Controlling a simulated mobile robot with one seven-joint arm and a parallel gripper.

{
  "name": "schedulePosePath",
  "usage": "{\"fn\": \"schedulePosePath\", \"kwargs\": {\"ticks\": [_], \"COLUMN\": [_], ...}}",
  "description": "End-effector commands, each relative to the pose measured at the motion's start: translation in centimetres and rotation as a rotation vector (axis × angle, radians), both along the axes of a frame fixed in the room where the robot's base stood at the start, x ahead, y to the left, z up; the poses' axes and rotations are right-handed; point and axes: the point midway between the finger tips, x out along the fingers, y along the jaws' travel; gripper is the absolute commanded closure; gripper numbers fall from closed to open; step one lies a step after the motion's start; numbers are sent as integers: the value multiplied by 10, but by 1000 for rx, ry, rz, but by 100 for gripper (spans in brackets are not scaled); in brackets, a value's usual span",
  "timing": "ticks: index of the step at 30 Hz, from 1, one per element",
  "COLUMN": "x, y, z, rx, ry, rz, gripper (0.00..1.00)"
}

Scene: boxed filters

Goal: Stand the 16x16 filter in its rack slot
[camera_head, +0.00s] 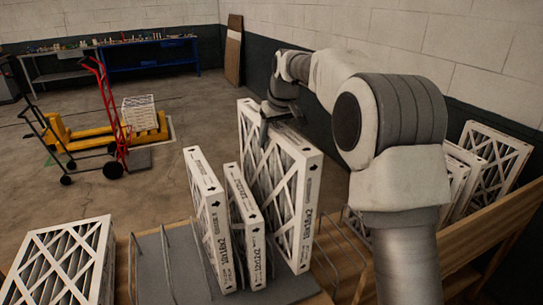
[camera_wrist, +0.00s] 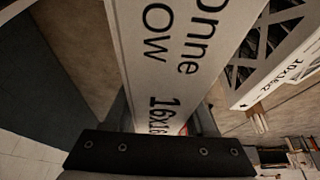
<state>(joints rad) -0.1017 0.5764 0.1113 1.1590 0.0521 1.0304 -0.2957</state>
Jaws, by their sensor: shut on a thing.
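The 16x16 filter (camera_head: 283,185) is a large white-framed pleated panel with a diagonal lattice face. In the head view it stands upright among the rack's wires, right of two smaller filters. My gripper (camera_head: 268,112) is shut on its top edge near the far corner. In the wrist view the filter's printed edge (camera_wrist: 160,55), reading "16x16" in part, runs into my gripper (camera_wrist: 160,152). The rack (camera_head: 165,268) has a grey base and wire dividers. I cannot tell whether the filter's lower edge rests on the base.
Two smaller filters, one left (camera_head: 208,215) and one nearer the held filter (camera_head: 245,225), stand in the rack. Another filter (camera_head: 62,262) lies at front left. Several filters (camera_head: 485,170) stand at right behind my arm. A red hand truck (camera_head: 110,115) stands on open floor.

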Motion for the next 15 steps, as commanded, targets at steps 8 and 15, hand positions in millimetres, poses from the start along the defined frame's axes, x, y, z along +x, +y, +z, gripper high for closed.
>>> {"fn": "schedulePosePath", "kwargs": {"ticks": [8, 15], "x": [1, 1], "y": [0, 0], "z": [56, 80], "rx": [1, 0], "ry": [-4, -1], "rz": [0, 0], "gripper": [100, 100]}}
